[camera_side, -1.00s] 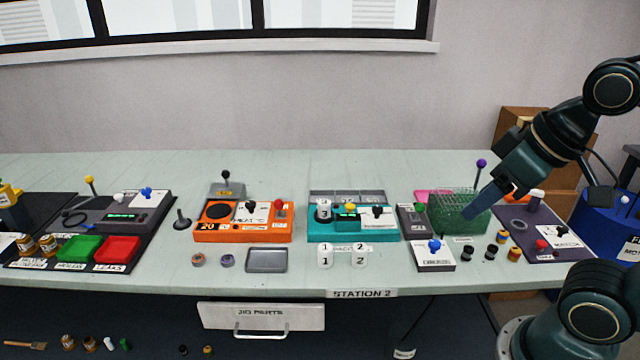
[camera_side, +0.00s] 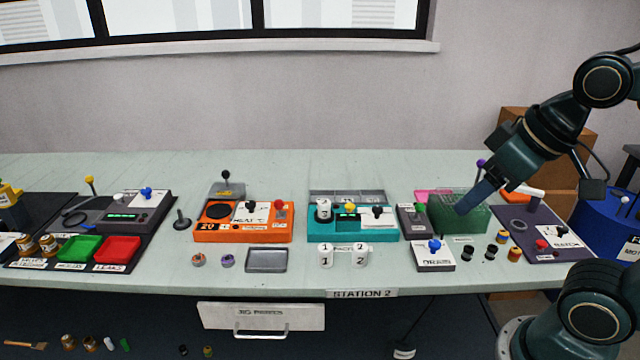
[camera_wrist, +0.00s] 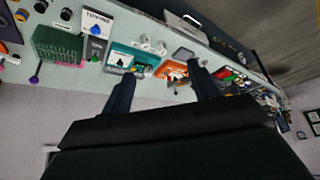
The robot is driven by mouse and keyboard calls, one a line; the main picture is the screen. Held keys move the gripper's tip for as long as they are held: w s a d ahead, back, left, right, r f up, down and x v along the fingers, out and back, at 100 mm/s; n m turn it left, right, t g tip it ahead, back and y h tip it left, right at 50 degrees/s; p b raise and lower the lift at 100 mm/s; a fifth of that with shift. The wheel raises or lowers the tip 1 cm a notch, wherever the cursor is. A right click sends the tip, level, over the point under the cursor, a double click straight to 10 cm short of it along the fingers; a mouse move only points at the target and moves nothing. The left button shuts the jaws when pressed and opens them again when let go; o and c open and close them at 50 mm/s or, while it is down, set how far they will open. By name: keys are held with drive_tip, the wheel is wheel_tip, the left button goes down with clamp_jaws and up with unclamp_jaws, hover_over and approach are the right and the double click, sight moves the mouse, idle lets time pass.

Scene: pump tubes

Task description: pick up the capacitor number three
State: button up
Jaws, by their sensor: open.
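A white cylinder (camera_side: 323,209) stands in a dark holder at the left of the teal station (camera_side: 316,233); its number is too small to read surely. Two other white cylinders stand on the table in front, marked 1 (camera_side: 326,257) and 2 (camera_side: 360,257). They also show small in the wrist view (camera_wrist: 145,40). My gripper (camera_side: 466,207) is right of the teal station, overlapping the green wire rack in the side view; I cannot tell the depth between them. In the wrist view its two fingers (camera_wrist: 162,84) are wide apart with nothing between them.
The green rack (camera_side: 470,222), a purple-knobbed stick (camera_side: 481,163) and a grey box with a blue knob (camera_side: 433,256) stand near my gripper. Small dark and orange cylinders (camera_side: 492,252) stand in front. An orange station (camera_side: 245,235) is further left.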

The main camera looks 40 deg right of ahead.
drive_tip(key=w+d+r+m, duration=0.1)
drive_tip(key=w+d+m, duration=0.1)
drive_tip(key=w, duration=1)
drive_tip(key=m+g+h, duration=0.2)
drive_tip(key=m, duration=0.2)
hover_over(324, 203)
drive_tip(key=s+a, duration=0.2)
drive_tip(key=s, duration=0.2)
wheel_tip(324, 203, down, 19)
drive_tip(key=shift+s+a, duration=0.15)
drive_tip(key=shift+a, duration=0.05)
drive_tip(key=shift+f, duration=0.15)
drive_tip(key=x, duration=0.8)
drive_tip(key=shift+d, duration=0.1)
drive_tip(key=shift+f, duration=0.1)
drive_tip(key=shift+w, duration=0.2)
